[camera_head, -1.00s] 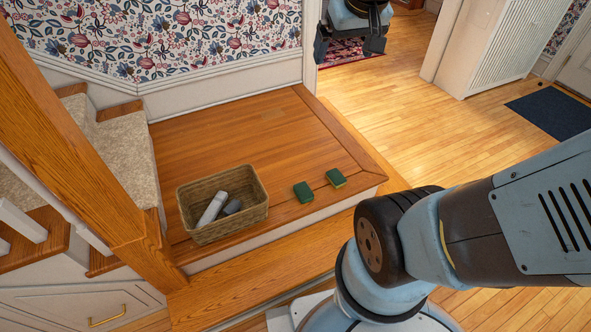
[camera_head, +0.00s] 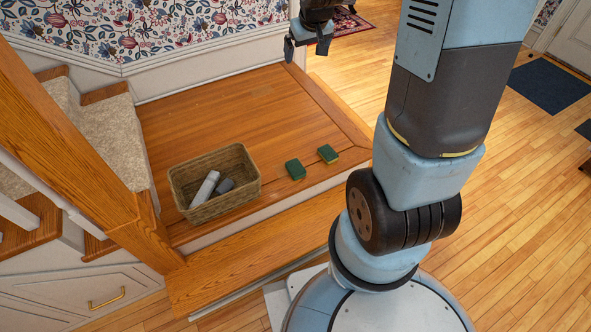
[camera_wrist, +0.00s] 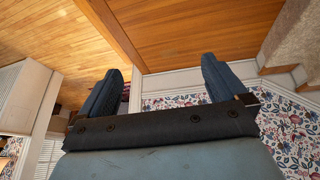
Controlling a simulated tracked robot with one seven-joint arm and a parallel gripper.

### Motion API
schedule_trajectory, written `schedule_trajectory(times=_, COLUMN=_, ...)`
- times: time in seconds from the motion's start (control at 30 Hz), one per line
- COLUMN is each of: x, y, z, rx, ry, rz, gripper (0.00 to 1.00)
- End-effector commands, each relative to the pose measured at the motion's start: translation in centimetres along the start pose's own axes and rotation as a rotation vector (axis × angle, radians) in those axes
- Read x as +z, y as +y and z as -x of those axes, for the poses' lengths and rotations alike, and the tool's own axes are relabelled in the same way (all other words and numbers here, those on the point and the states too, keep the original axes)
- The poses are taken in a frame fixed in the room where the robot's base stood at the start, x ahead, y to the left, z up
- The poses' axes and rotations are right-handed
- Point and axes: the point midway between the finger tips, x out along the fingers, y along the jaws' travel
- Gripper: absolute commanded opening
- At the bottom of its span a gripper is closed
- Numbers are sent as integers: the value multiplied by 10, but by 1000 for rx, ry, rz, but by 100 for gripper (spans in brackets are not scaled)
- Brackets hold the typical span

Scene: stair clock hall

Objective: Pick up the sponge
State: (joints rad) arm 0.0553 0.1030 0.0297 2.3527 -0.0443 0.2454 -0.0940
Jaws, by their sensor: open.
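Two small green sponges lie on the wooden landing near its front edge in the head view. The left sponge (camera_head: 295,169) is nearer the basket. The right sponge (camera_head: 328,153) shows a yellow lower side. My gripper (camera_head: 307,42) is open and empty, high at the top of the head view, beyond the sponges and apart from them. In the wrist view its two fingers (camera_wrist: 160,88) stand wide apart with nothing between them. No sponge shows in the wrist view.
A wicker basket (camera_head: 250,190) holding a light cylinder (camera_head: 205,188) and a grey item (camera_head: 223,186) stands left of the sponges. A wooden post (camera_head: 75,135) and carpeted stairs (camera_head: 108,130) are at left. The landing (camera_head: 215,110) behind the sponges is clear.

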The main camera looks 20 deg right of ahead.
Motion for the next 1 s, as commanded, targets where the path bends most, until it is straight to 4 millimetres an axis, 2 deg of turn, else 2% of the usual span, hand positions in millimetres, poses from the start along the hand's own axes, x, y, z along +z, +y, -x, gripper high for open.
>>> schedule_trajectory(times=0.03, x=0, y=0, z=-14, rx=-2, ry=-8, rz=3, gripper=99)
schedule_trajectory(times=0.27, x=0, y=2, z=-73, rx=-10, ry=-14, rz=19, gripper=99)
schedule_trajectory(times=0.53, x=9, y=1, z=-142, rx=-22, ry=-22, rz=37, gripper=99)
schedule_trajectory(times=0.77, x=26, y=-2, z=-202, rx=-35, ry=-27, rz=48, gripper=99)
schedule_trajectory(times=1.0, x=52, y=-6, z=-262, rx=-50, ry=-34, rz=57, gripper=99)
